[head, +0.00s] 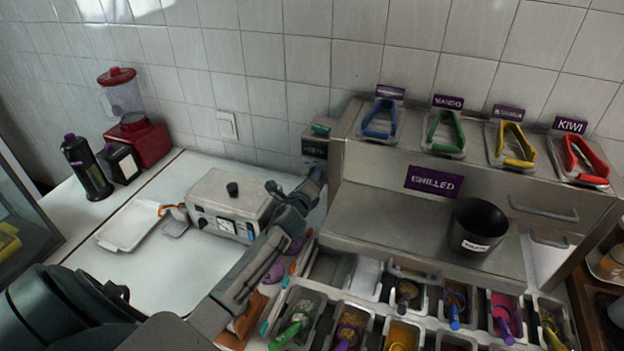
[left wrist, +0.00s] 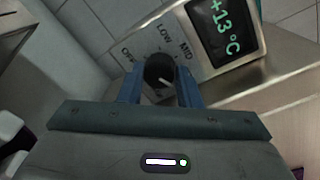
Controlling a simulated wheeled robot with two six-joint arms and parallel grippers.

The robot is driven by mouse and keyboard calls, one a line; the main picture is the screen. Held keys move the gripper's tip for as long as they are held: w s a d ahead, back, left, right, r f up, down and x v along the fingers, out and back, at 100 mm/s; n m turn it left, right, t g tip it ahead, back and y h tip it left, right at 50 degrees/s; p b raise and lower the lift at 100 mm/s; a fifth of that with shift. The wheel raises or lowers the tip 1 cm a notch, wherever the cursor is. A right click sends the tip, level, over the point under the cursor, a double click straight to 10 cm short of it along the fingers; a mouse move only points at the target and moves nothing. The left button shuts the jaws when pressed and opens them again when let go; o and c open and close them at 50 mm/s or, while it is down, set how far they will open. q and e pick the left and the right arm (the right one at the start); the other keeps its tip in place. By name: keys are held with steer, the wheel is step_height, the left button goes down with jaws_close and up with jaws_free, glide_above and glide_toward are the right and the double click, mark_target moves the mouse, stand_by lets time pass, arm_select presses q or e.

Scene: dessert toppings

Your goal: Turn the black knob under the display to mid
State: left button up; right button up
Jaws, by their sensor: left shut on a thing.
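The black knob (left wrist: 158,69) sits on a light panel under the display (left wrist: 222,28), which reads +13 °C in green. Labels OFF, LOW and MID are printed around the knob. A white mark shows on the lower part of its face; I cannot tell which label it points to. My left gripper (left wrist: 160,84) is shut on the knob, with one blue finger on each side. In the head view the left gripper (head: 316,173) reaches the small display unit (head: 315,149) at the left end of the steel counter, and hides the knob. My right gripper is not in view.
The steel counter (head: 385,208) stands right of the display, with a black bin (head: 478,228) and coloured tongs on its shelf. Topping tubs (head: 355,312) lie below. A grey-white appliance (head: 232,200) and a white tray (head: 128,227) are on the left worktop.

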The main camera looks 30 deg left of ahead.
arm_select(q)
steer(key=shift+a+f+n+h+b, duration=0.2)
steer(key=shift+n+b, duration=0.5)
steer(key=shift+n, duration=1.25)
steer(key=shift+d+r+n+h+b, duration=0.15)
steer(key=shift+n+h+b, duration=0.35)
steer(key=shift+n, duration=1.4)
steer(key=shift+a+f+n+h+b, duration=0.1)
steer(key=shift+n+b, duration=0.75)
steer(key=shift+n, duration=1.1)
steer(key=o, duration=1)
steer(key=shift+c, duration=0.2)
steer(key=shift+s, duration=0.15)
steer(key=f+b+v, duration=0.1)
steer(key=b+v, duration=0.3)
steer(key=v, duration=0.6)
steer(key=shift+s+r, duration=0.3)
steer(key=shift+r, duration=0.15)
